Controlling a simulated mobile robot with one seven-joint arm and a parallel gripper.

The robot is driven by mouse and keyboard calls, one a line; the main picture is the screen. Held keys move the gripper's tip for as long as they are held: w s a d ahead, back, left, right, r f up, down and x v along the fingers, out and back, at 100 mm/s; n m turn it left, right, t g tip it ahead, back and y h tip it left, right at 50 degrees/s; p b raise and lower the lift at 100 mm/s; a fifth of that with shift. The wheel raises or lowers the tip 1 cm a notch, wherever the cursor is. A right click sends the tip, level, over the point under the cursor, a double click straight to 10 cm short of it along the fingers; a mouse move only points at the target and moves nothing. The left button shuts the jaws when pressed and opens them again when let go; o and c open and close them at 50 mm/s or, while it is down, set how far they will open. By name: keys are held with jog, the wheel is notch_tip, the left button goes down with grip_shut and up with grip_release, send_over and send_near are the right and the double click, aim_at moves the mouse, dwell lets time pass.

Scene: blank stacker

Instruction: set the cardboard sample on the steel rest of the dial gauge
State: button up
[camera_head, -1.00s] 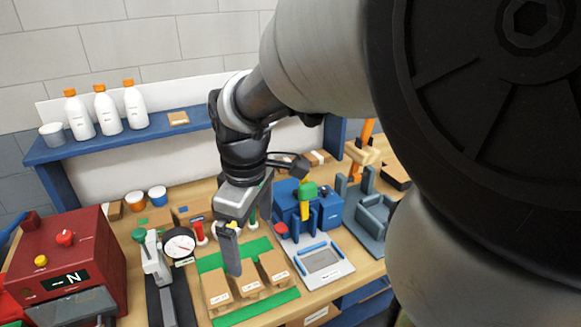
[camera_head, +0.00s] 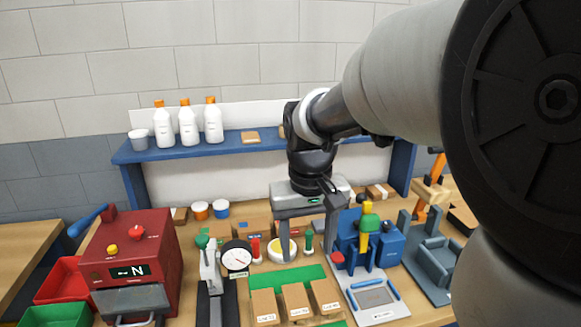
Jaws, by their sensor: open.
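The dial gauge (camera_head: 237,257) has a white round face and a dark rim. It stands beside a grey upright frame on a dark base (camera_head: 211,300), left of the green mat. The steel rest cannot be made out clearly. Three brown cardboard pieces, left (camera_head: 265,306), middle (camera_head: 297,300) and right (camera_head: 325,295), sit on the mat with white labels. I cannot tell which cardboard is the sample. My gripper (camera_head: 308,250) is open, fingers pointing down, with nothing seen held. It appears above or behind the mat's back edge, right of the gauge.
A red machine (camera_head: 130,262) marked N stands left of the gauge. A white round dish with yellow (camera_head: 272,250) is behind the left finger. A blue-and-green device (camera_head: 367,238) and a scale (camera_head: 374,299) are at right. A blue shelf (camera_head: 285,145) holds white bottles and a flat cardboard piece (camera_head: 250,137).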

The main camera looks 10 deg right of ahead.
jog(key=w+f+g, duration=0.1)
jog(key=w+f, duration=0.2)
jog(key=f, duration=0.1)
jog(key=b, duration=0.1)
send_over(299, 310)
jog(key=f, duration=1.3)
jog(key=shift+s+d, duration=0.2)
jog(key=shift+s, duration=0.1)
jog(key=f, duration=0.4)
jog(key=shift+w+a, duration=0.2)
jog(key=shift+w, duration=0.1)
jog(key=shift+f, duration=0.65)
jog(key=shift+f+b, duration=0.25)
jog(key=shift+b, duration=0.15)
jog(key=shift+c, duration=0.2)
jog(key=c, duration=0.8)
jog(key=shift+r, duration=0.1)
jog(key=shift+c, duration=0.2)
